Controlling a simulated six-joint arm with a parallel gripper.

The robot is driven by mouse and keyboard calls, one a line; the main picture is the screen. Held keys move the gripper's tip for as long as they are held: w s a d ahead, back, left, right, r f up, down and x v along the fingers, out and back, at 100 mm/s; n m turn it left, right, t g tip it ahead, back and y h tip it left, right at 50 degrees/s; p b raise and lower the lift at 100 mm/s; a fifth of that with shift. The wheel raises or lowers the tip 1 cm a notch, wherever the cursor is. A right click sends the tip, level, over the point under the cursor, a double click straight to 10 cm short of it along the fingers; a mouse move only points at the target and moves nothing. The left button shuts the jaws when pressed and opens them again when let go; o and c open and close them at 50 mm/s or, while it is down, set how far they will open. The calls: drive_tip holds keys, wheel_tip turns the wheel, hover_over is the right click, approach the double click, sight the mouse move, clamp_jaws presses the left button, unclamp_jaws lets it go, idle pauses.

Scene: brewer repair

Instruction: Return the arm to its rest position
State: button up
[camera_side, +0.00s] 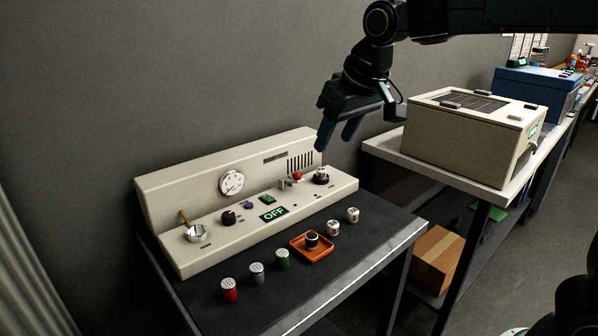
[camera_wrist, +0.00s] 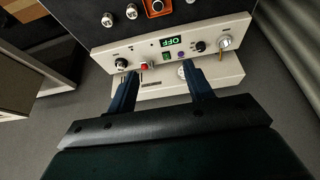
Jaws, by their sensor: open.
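My gripper (camera_side: 337,137) hangs in the air above the right end of the brewer, with its fingers pointing down. In the wrist view my gripper (camera_wrist: 163,80) has its two fingers spread apart, with nothing held between them. The cream brewer (camera_side: 185,190) stands at the back of the dark table and shows a green OFF display (camera_side: 273,214). It carries a round dial, knobs, a red-tipped lever and a small metal bowl at its left end. In the wrist view the brewer (camera_wrist: 103,55) lies beyond the fingers, with its OFF display (camera_wrist: 171,41) legible.
An orange tray (camera_side: 326,253) holding a dark-topped part lies on the dark table (camera_side: 200,305). Several shakers, including a red one (camera_side: 229,290), and two white-topped knobs (camera_side: 333,228) stand near it. A beige box (camera_side: 460,145) stands on the right bench, with a blue case (camera_side: 535,88) behind.

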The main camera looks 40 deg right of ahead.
drive_tip(key=s+d+f, duration=0.3)
drive_tip(key=s, duration=0.9)
drive_tip(key=s+d+f, duration=0.3)
drive_tip(key=s, duration=0.9)
drive_tip(key=shift+s+f+t, duration=0.15)
drive_tip(key=shift+s+t, duration=0.15)
